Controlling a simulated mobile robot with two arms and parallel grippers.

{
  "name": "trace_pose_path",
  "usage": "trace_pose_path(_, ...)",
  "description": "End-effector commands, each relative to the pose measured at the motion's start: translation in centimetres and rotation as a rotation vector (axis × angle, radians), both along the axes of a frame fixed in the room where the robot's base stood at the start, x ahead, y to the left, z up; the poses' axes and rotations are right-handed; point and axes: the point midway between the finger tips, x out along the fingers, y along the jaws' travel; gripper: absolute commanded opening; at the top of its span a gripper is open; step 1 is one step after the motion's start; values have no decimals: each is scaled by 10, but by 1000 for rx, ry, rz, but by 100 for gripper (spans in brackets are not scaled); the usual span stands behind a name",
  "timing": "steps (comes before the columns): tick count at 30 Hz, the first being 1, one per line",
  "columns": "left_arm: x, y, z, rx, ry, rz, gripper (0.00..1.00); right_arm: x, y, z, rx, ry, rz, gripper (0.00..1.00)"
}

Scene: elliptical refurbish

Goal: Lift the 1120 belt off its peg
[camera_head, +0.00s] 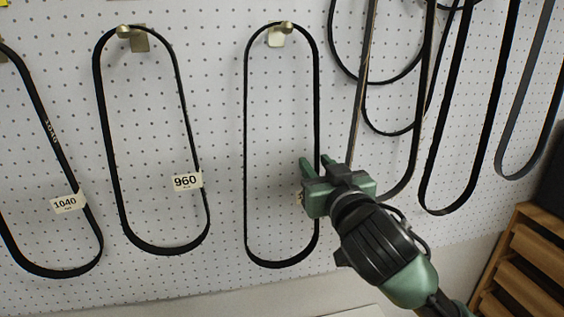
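Black belts hang on a pegboard wall. The middle belt (247,150) hangs as a long upright loop from a brass peg (287,27). Its number cannot be read; a small pale tag edge shows beside my gripper, mostly hidden. No label reading 1120 is legible. My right gripper (317,161) is at the lower right strand of this belt. Its two green fingertips stand apart with the strand between them, a gap seeming to show; exact contact is hidden. My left gripper is out of view.
A belt tagged 960 (187,181) hangs left on its own peg (124,31), and one tagged 1040 (66,203) hangs at far left. Several belts (460,110) hang close together at right. A wooden rack (530,255) stands at lower right. Bare pegboard (222,110) separates the left belts.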

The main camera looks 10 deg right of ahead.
Motion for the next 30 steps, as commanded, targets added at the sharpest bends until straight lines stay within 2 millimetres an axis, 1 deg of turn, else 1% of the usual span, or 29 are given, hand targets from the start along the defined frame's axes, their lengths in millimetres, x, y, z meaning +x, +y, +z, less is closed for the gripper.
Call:
trace_pose_path(1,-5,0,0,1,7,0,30,0,0,0,0,0,0,30)
trace_pose_path(5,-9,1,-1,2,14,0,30,0,0,0,0,-1,0,30)
trace_pose_path(6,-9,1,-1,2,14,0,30,0,0,0,0,-1,0,24)
trace_pose_path(9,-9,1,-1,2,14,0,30,0,0,0,0,-1,0,0)
trace_pose_path(30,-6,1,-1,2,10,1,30,0,0,0,1,0,0,0)
